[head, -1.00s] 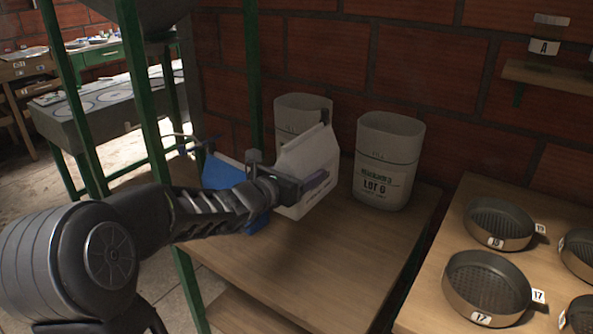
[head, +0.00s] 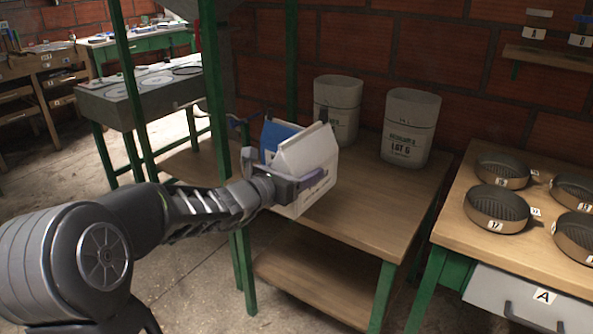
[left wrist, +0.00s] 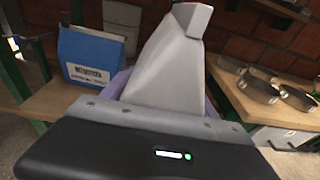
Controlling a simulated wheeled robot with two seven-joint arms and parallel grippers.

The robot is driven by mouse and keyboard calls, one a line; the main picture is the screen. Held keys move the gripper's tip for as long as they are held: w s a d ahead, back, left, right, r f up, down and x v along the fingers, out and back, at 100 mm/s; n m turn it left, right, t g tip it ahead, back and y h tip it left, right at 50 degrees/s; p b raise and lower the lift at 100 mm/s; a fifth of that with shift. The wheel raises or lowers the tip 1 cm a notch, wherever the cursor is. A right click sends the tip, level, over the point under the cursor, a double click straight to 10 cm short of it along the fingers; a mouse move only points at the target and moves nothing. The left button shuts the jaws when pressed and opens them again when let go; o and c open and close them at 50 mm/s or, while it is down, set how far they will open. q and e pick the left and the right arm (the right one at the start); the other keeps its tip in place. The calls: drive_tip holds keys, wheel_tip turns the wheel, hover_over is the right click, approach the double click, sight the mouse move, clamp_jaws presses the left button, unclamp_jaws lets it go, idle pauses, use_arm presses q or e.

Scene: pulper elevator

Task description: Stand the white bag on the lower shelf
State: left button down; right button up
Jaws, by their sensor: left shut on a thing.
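My left gripper (head: 308,181) is shut on the white bag (head: 306,154), with a purple-lined jaw across its side. The bag is upright, with a folded peaked top, at the front left edge of the upper shelf (head: 375,195). In the left wrist view the bag (left wrist: 170,62) rises from the jaws (left wrist: 165,100), its lower part hidden. The lower shelf (head: 315,285) is a bare wooden board underneath, partly covered by the upper one. A blue bag (head: 274,134) stands behind the white bag; it also shows in the left wrist view (left wrist: 90,62). My right gripper is not in view.
Two pale canisters stand at the back of the upper shelf, the right one (head: 409,125) labelled as a lot. Green posts (head: 215,110) rise at the left. A table with numbered round pans (head: 497,208) is at the right. Open floor (head: 195,270) lies in front.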

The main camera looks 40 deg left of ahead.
sight(319, 182)
use_arm(q)
drive_tip(key=shift+s+d+r+m+h, duration=0.3)
drive_tip(key=shift+s+d+h, duration=0.05)
drive_tip(key=shift+d+h, duration=0.2)
drive_tip(key=d+h, duration=0.1)
drive_tip(key=d+f+m+h+p, duration=0.1)
drive_tip(key=d, duration=0.1)
drive_tip(key=d+f+m+h, duration=0.1)
drive_tip(key=shift+w+d+g+p, duration=0.15)
drive_tip(key=shift+w+g+p, duration=0.15)
drive_tip(key=shift+g, duration=0.1)
drive_tip(key=s+d+f+m+g+h+p, duration=0.3)
drive_tip(key=s+d+f+m+h+p, duration=0.1)
drive_tip(key=d, duration=0.4)
drive_tip(key=s+d+f+m+g+h+p, duration=0.3)
drive_tip(key=s+d+f+m+h+p, duration=0.1)
drive_tip(key=d+p, duration=0.5)
drive_tip(key=s+h, duration=0.1)
drive_tip(key=s, duration=0.1)
drive_tip(key=shift+s, duration=0.4)
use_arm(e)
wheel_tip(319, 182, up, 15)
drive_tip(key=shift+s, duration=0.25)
use_arm(q)
drive_tip(key=shift+f, duration=0.1)
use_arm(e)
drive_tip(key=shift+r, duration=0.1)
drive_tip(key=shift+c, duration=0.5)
